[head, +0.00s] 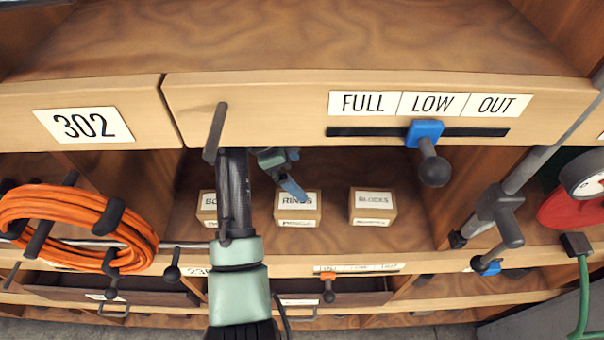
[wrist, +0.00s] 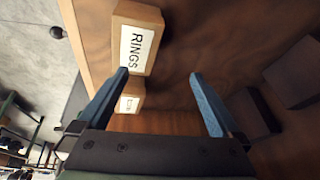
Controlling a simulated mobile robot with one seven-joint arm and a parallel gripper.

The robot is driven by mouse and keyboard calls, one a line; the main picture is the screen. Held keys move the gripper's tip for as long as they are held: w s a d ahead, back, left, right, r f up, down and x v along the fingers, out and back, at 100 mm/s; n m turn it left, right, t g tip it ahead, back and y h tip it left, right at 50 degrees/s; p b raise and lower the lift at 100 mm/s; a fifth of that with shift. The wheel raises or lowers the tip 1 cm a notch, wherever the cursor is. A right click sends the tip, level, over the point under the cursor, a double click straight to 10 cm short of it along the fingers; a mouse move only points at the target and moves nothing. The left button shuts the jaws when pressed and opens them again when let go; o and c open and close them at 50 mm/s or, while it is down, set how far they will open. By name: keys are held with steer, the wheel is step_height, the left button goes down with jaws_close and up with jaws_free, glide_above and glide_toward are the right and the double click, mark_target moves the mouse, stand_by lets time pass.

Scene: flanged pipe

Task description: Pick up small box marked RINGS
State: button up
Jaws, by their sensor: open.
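The small box marked RINGS (head: 298,214) is tan with a white label. It sits on the shelf in the middle of three similar boxes. In the wrist view the RINGS box (wrist: 153,62) is at top centre-left, beyond the fingertips. My gripper (head: 283,173) is open, with blue fingers, above and slightly left of the box in the head view; one fingertip overlaps the box's top edge there. In the wrist view my gripper (wrist: 158,74) has nothing held between its fingers. I cannot tell whether a finger touches the box.
A BLOCKS box (head: 372,208) stands right; another box (head: 208,212) is partly hidden by my arm. A second labelled box (wrist: 132,101) shows near the left finger. A board marked 302 (head: 84,125) and a slider (head: 425,133) lie above. Orange hose (head: 75,207) hangs left.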

mark_target(297, 200)
steer(key=shift+s+a+r+m+g+p, duration=0.15)
steer(key=shift+s+r+m+g+p, duration=0.35)
steer(key=shift+r, duration=0.2)
steer(key=shift+s+a+f+m+g+p, duration=0.2)
steer(key=shift+s+a+g+p, duration=0.1)
steer(key=shift+s+a, duration=0.15)
steer(key=shift+s+a+f+m+g+p, duration=0.1)
steer(key=shift+s+a+m+g+p, duration=0.15)
steer(key=shift+s, duration=0.2)
steer(key=shift+s+a+f+h, duration=0.2)
steer(key=shift+s+a+h, duration=0.05)
steer(key=shift+h, duration=0.05)
steer(key=shift+b+x, duration=0.3)
steer(key=shift+x, duration=3.35)
steer(key=shift+w+a, duration=0.1)
steer(key=shift+w, duration=0.15)
jaws_close()
steer(key=shift+r, duration=0.1)
